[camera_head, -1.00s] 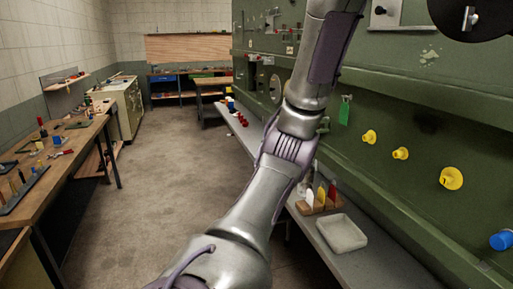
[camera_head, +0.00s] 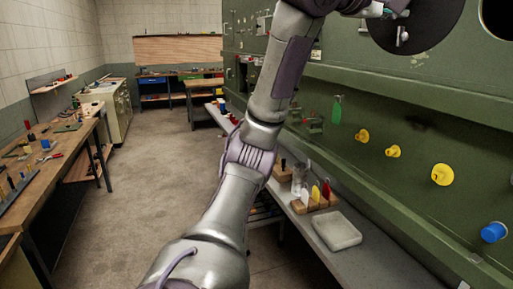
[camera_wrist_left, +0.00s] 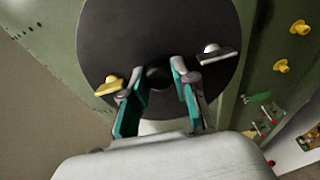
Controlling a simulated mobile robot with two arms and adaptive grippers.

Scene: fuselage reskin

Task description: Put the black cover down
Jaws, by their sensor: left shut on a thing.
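The black cover (camera_head: 430,30) is a large round dark disc at the upper right of the head view, in front of the green fuselage panel. In the left wrist view the black cover (camera_wrist_left: 190,25) fills the top middle. My left gripper (camera_wrist_left: 160,82) has its teal-padded fingers closed around the dark knob at the disc's middle. A yellow latch and a grey latch show on either side of the fingers. In the head view my left gripper (camera_head: 398,10) is at the top edge, partly cut off. My right gripper is not in view.
A dark round opening (camera_head: 499,16) shows at the top right. Yellow plugs (camera_head: 393,151) and a blue plug (camera_head: 494,232) stick out of the panel. The grey shelf below holds a pale tray (camera_head: 336,231) and a wooden rack (camera_head: 316,204). A workbench (camera_head: 62,160) stands left; the floor between is clear.

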